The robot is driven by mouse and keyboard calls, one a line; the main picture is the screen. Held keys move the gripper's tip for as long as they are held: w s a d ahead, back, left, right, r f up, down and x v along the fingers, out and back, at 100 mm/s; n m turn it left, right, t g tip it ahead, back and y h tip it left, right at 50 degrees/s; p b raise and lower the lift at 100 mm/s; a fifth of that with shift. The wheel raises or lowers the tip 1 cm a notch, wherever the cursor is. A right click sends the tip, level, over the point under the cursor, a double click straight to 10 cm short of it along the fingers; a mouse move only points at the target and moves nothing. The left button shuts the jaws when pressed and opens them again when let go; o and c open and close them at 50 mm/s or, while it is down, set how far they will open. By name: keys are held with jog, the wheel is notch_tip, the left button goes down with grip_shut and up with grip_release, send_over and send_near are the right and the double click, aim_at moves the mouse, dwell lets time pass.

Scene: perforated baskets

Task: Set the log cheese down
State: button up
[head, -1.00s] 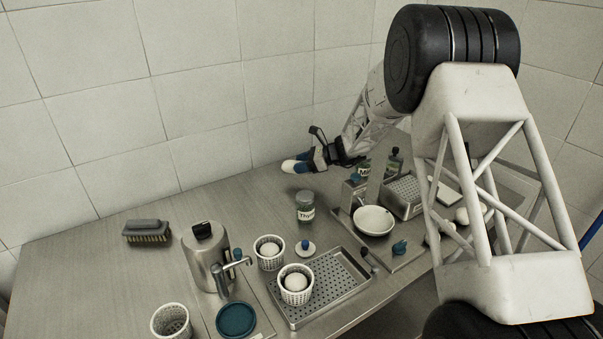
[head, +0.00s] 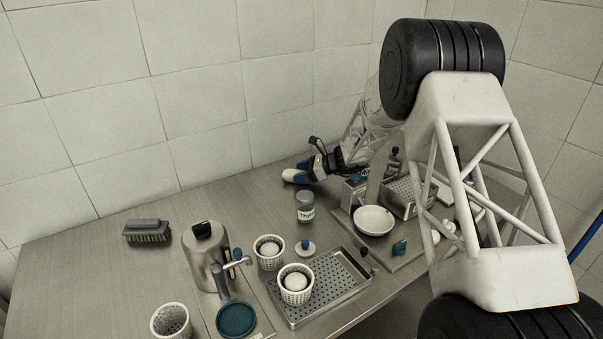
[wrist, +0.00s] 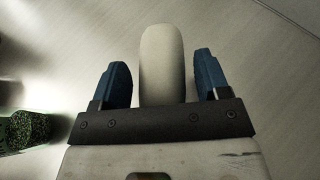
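The log cheese (wrist: 162,62) is a pale, round-ended cylinder. In the wrist view it lies between the two blue fingers of my gripper (wrist: 162,80), with a narrow gap showing on each side. My gripper is open around it. In the head view my gripper (head: 298,174) is low over the back of the steel table (head: 115,270), near the tiled wall. The cheese's pale end (head: 287,179) pokes out to the left there. It looks to be at table height; its contact with the surface is hidden.
A lidded jar (head: 305,207) stands in front of my gripper. A white bowl (head: 373,220), a grater (head: 408,194) and a dark bottle (head: 394,160) are to its right. Perforated baskets (head: 269,258) stand nearer the front. The table left of the gripper is clear up to the brush (head: 147,232).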

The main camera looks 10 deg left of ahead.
jog(key=shift+o, duration=0.4)
jog(key=shift+r, duration=0.1)
jog(key=shift+d+r, duration=0.1)
jog(key=shift+d, duration=0.05)
jog(key=shift+v, duration=3.6)
jog(key=shift+r, duration=0.15)
